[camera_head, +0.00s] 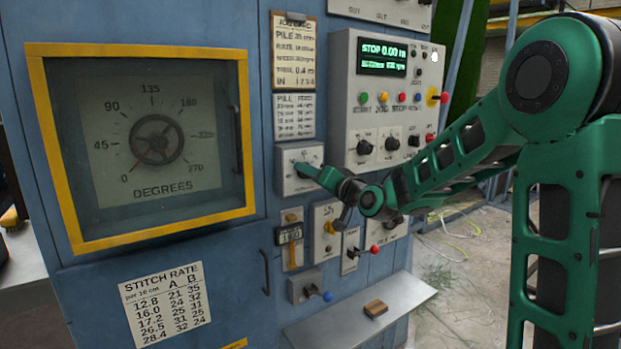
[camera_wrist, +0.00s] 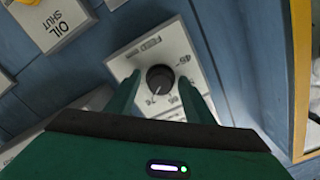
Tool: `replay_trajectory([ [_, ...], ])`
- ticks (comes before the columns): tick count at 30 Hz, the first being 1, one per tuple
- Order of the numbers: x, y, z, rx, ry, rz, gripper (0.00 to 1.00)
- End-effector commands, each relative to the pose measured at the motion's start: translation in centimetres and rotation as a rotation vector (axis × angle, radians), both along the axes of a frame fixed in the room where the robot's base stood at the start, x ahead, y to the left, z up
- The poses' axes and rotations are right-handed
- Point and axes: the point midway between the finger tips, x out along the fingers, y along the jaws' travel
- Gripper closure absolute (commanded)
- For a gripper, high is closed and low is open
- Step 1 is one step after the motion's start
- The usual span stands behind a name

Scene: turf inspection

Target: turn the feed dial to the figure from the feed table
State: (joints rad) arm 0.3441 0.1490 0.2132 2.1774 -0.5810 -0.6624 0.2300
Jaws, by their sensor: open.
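The feed dial is a black knob (camera_wrist: 160,78) on a pale plate marked FEED (camera_wrist: 150,47), with figures around it; 45, 65 and 75 seem readable. A faint light mark on the knob's near side seems to point towards the 75. My gripper (camera_wrist: 159,86) is open, one finger on each side of the knob; I cannot tell whether they touch it. In the head view my gripper (camera_head: 310,170) reaches the dial's box (camera_head: 289,184) and hides part of it. The feed table (camera_head: 295,117) is a small card headed PILE and FEED, its figures too small to read surely.
A job card (camera_head: 293,55) hangs above the feed table. A control panel (camera_head: 385,95) with buttons and a STOP display is to the right. A yellow-framed window (camera_head: 145,247) shows a degrees gauge. Levers and switches sit below, above a metal shelf (camera_head: 360,312).

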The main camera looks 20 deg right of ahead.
Motion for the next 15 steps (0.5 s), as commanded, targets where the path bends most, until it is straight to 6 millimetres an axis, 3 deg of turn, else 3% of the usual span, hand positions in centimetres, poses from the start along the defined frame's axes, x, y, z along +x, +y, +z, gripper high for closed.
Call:
replay_trajectory([
  [2,-0.02,-0.01,-0.01,0.000,0.000,0.000,0.57],
  [6,-0.02,-0.03,0.00,0.000,0.000,0.000,0.90],
  [7,-0.03,-0.04,-0.01,0.000,0.001,-0.001,0.93],
  [15,-0.03,-0.08,-0.05,-0.051,-0.016,-0.001,0.93],
])
